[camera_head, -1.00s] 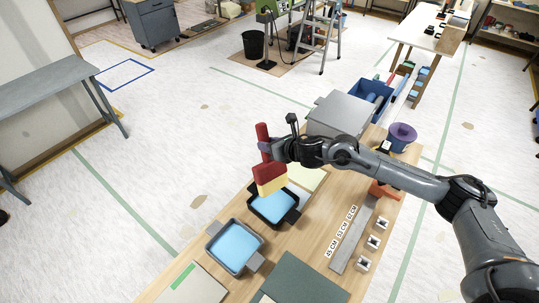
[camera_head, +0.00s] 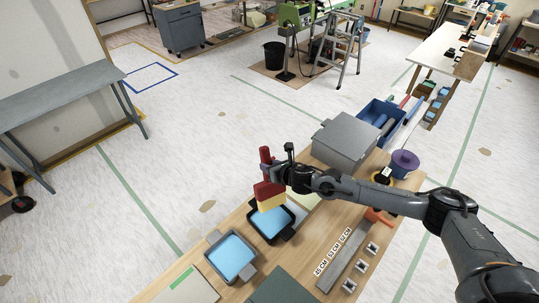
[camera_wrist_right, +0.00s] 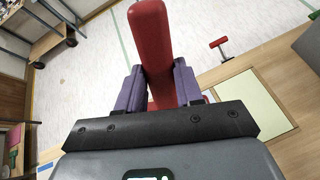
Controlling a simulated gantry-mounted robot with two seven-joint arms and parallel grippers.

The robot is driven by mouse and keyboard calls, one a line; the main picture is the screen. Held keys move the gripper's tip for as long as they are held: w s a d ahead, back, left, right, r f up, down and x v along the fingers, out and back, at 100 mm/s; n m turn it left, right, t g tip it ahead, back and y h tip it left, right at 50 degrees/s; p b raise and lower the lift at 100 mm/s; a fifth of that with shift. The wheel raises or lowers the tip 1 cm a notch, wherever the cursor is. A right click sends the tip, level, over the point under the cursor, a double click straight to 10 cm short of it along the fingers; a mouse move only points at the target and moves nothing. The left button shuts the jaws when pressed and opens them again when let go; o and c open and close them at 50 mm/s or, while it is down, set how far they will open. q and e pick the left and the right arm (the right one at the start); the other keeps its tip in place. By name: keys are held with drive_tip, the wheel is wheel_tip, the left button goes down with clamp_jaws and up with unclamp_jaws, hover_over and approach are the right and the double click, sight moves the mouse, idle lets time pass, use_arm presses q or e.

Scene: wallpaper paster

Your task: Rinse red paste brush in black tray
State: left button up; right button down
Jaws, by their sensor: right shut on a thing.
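My right gripper (camera_head: 279,172) is shut on the red paste brush (camera_head: 268,189), gripping its handle, which stands roughly upright. The purple fingers and the red handle (camera_wrist_right: 153,42) show close up in the right wrist view. The yellow bristles (camera_head: 271,204) point down over the far part of the black tray (camera_head: 290,234), which holds blue liquid. I cannot tell whether the bristles touch the liquid. The brush hides part of the tray's far rim. My left gripper is not in view.
A grey tray (camera_head: 247,272) with blue liquid sits next to the black tray on the wooden table. A grey box (camera_head: 344,142), a blue bin (camera_head: 381,121) and a purple-lidded bucket (camera_head: 404,163) stand at the far end. A metal ruler (camera_head: 341,261) lies at the right.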

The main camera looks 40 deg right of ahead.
sight(273, 186)
drive_tip(key=shift+s+a+r+p, duration=0.25)
drive_tip(key=shift+a+r+p, duration=0.05)
drive_tip(key=shift+r+p, duration=0.1)
drive_tip(key=shift+s+a+p, duration=0.1)
drive_tip(key=shift+a+p, duration=0.1)
drive_tip(key=shift+p, duration=0.1)
drive_tip(key=shift+a, duration=0.2)
use_arm(q)
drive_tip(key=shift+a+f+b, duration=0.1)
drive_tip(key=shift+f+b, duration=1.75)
drive_tip(key=shift+b, duration=1.3)
use_arm(e)
drive_tip(key=shift+f, duration=4.1)
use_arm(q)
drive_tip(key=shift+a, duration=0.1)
use_arm(e)
drive_tip(key=shift+f, duration=0.2)
drive_tip(key=shift+f, duration=1.25)
